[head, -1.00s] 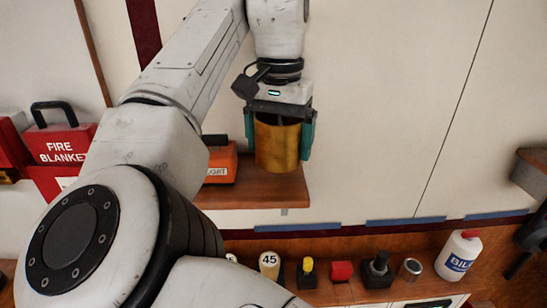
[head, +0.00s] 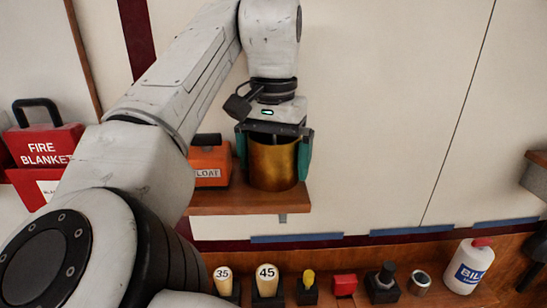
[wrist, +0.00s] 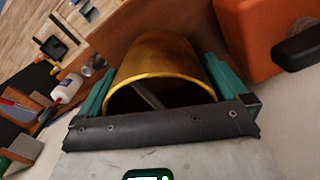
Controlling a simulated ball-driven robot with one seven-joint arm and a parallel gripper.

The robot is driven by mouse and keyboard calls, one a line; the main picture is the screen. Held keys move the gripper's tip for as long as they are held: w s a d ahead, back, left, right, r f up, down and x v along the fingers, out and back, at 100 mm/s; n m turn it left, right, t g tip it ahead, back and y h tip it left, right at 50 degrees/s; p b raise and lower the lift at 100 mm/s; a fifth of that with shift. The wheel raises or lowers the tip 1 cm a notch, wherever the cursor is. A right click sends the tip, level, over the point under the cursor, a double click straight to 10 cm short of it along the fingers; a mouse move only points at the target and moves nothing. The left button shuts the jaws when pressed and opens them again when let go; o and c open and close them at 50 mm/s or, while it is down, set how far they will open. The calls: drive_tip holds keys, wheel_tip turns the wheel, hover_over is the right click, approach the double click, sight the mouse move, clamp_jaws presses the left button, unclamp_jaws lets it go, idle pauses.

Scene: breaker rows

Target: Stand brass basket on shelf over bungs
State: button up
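The brass basket (head: 272,168), an open-topped golden cylinder, is upright between the teal fingers of my gripper (head: 274,158). The fingers lie against its sides, and its rim and a thin bar inside show in the wrist view (wrist: 163,80). Its base appears at the surface of the wooden shelf (head: 235,203), near the right end; I cannot tell whether it touches. The tan bungs marked 35 (head: 222,280) and 45 (head: 267,279) stand in black holders on the lower ledge, below the shelf.
An orange float light (head: 210,165) stands on the shelf, left of the basket. The red fire blanket box (head: 45,147) is further left. A yellow-topped item (head: 308,282), a red block (head: 345,284), a black item (head: 383,280), a metal cup (head: 420,280) and a white bottle (head: 468,268) line the ledge.

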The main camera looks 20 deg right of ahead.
sight(274, 140)
drive_tip(key=shift+r, duration=0.1)
wheel_tip(274, 140, up, 12)
drive_tip(key=shift+f+p, duration=0.1)
drive_tip(key=shift+p, duration=0.2)
idle(0.5)
